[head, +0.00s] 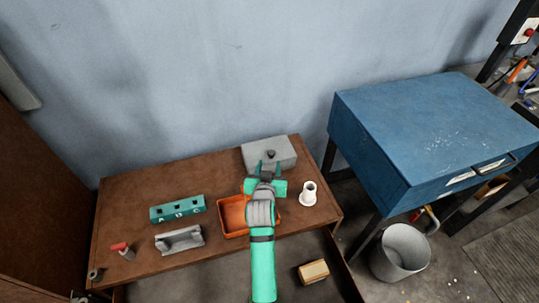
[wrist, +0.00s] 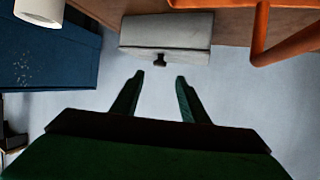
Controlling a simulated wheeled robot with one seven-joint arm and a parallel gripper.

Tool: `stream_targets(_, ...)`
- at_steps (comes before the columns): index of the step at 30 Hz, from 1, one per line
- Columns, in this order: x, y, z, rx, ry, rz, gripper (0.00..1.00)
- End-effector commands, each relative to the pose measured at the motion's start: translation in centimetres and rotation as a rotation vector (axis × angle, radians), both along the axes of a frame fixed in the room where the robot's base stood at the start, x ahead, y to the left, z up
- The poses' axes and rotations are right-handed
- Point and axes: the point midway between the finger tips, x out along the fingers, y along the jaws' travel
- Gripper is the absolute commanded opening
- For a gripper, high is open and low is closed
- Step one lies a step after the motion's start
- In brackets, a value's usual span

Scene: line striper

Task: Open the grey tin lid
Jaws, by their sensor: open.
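The grey tin (head: 268,152) stands at the back right of the brown table against the wall, and its lid looks shut. A small dark knob sits on the lid in the head view. The tin (wrist: 165,35) also shows in the wrist view, which appears upside down, with the dark knob (wrist: 160,60) on its near edge. My gripper (head: 267,169) is at the front of the tin in the head view. In the wrist view my gripper (wrist: 159,76) has its two fingers spread, empty, with the knob just beyond the gap between them. I cannot tell any contact.
An orange tray (head: 232,217) lies under my arm. A white cup-like piece (head: 308,193) stands right of it. A teal block (head: 177,209) and a grey bracket (head: 180,240) lie left. A blue cabinet (head: 430,130) stands right of the table.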

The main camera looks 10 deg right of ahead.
Motion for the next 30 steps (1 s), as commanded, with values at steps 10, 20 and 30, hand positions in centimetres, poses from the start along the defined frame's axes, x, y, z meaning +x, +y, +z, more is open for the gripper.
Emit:
stream_targets(10, 5.4, -0.8, -2.3, 0.0, 0.001, 0.002, 0.41)
stream_targets(20, 7.4, -1.0, -3.1, 0.0, -0.001, 0.004, 0.41)
stream_targets(30, 7.4, -1.0, -3.1, 0.0, -0.001, 0.004, 0.14)
